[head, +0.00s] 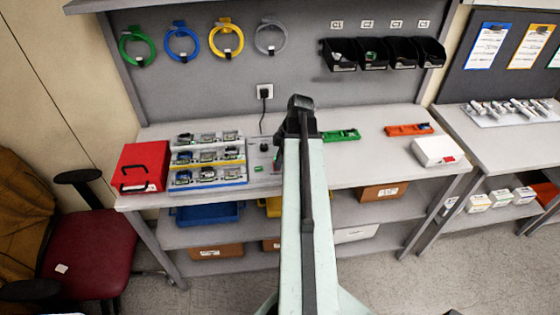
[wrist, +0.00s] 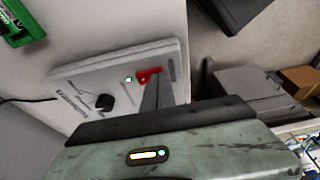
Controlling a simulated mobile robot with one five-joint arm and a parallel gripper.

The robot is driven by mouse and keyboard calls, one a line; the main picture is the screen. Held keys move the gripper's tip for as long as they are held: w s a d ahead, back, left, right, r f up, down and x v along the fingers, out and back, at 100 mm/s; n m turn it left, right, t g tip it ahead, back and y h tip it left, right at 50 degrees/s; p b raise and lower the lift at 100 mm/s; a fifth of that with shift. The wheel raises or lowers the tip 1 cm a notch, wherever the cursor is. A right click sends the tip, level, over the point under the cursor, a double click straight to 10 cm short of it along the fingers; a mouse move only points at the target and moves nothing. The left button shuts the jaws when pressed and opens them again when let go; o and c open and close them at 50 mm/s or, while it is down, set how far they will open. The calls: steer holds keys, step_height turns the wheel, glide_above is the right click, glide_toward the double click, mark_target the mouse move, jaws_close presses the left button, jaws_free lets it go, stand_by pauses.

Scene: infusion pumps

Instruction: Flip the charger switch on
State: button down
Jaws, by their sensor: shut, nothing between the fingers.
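The charger (wrist: 75,88) is a pale flat box with a black round knob (wrist: 104,102), a small green indicator (wrist: 128,79) and a red switch (wrist: 149,75) in the wrist view. My gripper (wrist: 154,80) is shut and empty, its fingertips right at the red switch and covering part of it. I cannot tell whether they touch, or which way the switch is set. In the head view the charger (head: 257,165) sits on the bench between the pump rack and my arm. My arm hides its right side and the switch there.
A rack of several pump modules (head: 208,160) and a red case (head: 143,168) stand left of the charger. A green tray (head: 341,135), an orange tray (head: 408,129) and a white box (head: 437,151) lie to the right. A black cord runs to the wall socket (head: 265,91).

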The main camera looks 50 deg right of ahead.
steer(key=shift+s, duration=0.1)
steer(key=shift+w+d+r+p, duration=0.25)
steer(key=shift+w+d+p, duration=0.25)
steer(key=shift+w, duration=0.15)
steer(key=shift+r, duration=0.1)
